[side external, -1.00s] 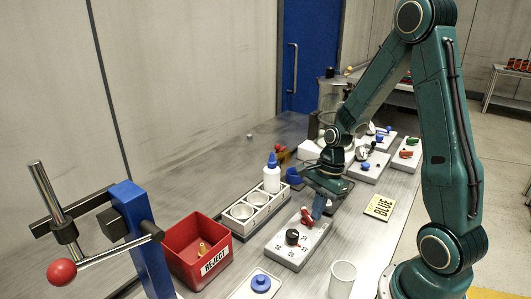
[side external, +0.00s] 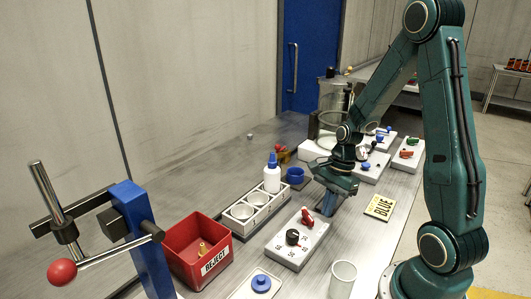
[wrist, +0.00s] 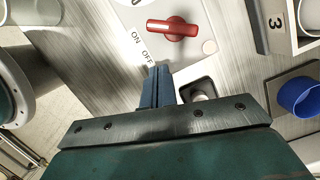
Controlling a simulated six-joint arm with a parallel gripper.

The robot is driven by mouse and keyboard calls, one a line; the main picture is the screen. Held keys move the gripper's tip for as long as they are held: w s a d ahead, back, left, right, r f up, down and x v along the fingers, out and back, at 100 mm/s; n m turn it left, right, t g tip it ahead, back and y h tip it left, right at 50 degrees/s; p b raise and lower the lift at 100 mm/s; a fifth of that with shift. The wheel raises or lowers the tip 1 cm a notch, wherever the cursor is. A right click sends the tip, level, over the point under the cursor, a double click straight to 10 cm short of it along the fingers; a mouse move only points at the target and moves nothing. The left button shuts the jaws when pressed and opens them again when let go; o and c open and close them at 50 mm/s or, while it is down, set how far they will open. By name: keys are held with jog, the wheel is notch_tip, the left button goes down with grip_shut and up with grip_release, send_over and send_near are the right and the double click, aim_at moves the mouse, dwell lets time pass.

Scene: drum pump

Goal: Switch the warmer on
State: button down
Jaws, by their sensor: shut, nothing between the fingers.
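The warmer is a grey-white box (side external: 285,250) on the bench, with a black dial (side external: 292,237) and a red switch knob (side external: 307,217). In the wrist view the red knob (wrist: 173,28) lies nearly level across the picture. Its left end lies nearest the ON mark, above the OFF mark. My gripper (side external: 329,205) is behind and right of the knob in the side view. In the wrist view its blue fingers (wrist: 160,72) are together and empty, with a clear gap to the knob.
A holder with round wells (side external: 238,213) and a white bottle (side external: 271,178) stands left of the warmer. Bare bench shows right of the warmer.

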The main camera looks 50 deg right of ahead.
jog(key=s+v, duration=0.1)
jog(key=v, duration=0.9)
jog(key=shift+s, duration=0.25)
jog(key=s+a+r+n+t+h, duration=0.1)
jog(key=s+a+r+n+t, duration=0.1)
jog(key=a+r+n, duration=0.4)
jog(key=s+a+r+n+t+h, duration=0.1)
jog(key=s+a+r+n+t, duration=0.2)
jog(key=a+n, duration=0.6)
jog(key=shift+s+r+n+h, duration=0.4)
jog(key=shift+s+r+n, duration=0.9)
jog(key=shift+n, duration=1.8)
jog(key=shift+w+a+r, duration=0.1)
jog(key=shift+w, duration=0.05)
